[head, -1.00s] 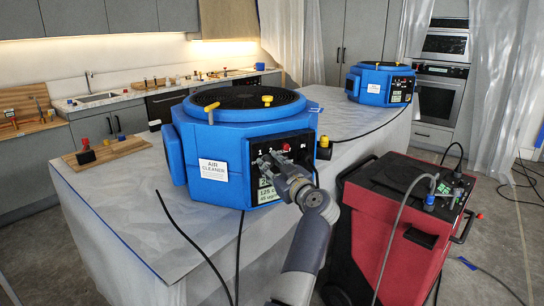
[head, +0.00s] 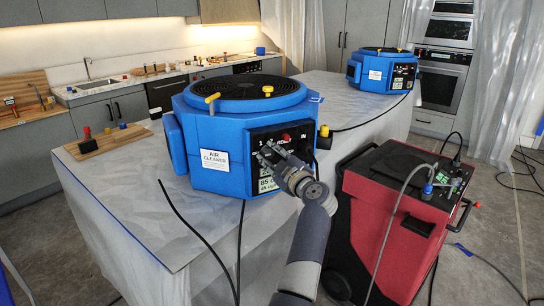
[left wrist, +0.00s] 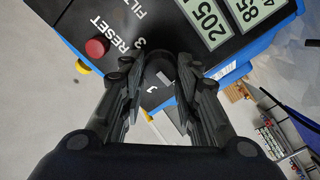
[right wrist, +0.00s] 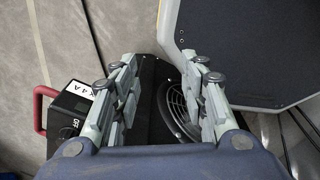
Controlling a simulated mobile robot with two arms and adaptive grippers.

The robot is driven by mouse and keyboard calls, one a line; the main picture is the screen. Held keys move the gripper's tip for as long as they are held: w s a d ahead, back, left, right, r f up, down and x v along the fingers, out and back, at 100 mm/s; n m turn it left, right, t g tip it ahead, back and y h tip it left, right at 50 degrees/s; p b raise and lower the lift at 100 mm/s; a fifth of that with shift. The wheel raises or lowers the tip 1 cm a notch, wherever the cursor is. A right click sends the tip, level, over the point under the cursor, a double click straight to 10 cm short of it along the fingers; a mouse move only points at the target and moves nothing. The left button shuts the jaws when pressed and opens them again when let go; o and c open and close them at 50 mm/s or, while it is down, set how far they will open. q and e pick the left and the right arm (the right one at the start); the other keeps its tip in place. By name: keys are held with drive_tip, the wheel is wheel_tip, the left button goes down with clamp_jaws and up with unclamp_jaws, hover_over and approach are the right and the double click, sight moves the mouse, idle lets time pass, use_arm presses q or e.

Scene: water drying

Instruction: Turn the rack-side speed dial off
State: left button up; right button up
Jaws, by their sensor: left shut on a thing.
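The near blue air cleaner (head: 230,140) stands on the covered island, its black control panel (head: 268,139) facing right. My left gripper (head: 271,154) is at this panel. In the left wrist view, its fingers (left wrist: 158,85) are closed around a dark rounded speed dial (left wrist: 159,66), mostly hidden between them. Numbers surround the dial, but its pointer setting cannot be read. A red reset button (left wrist: 96,47) and displays reading 205 and 85 (left wrist: 228,15) are beside it. My right gripper (right wrist: 163,85) shows only in the right wrist view, fingers apart and empty.
A second blue air cleaner (head: 380,75) stands at the island's far end. A red and black wheeled machine (head: 398,220) with hoses stands right of the island. A wooden board (head: 118,140) with knobs lies at the island's left. Black cables hang over the island's front.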

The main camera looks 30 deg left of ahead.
use_arm(q)
drive_tip(key=shift+f, duration=0.1)
drive_tip(key=o, duration=1.1)
drive_tip(key=shift+c, duration=0.2)
wheel_tip(320, 180, up, 10)
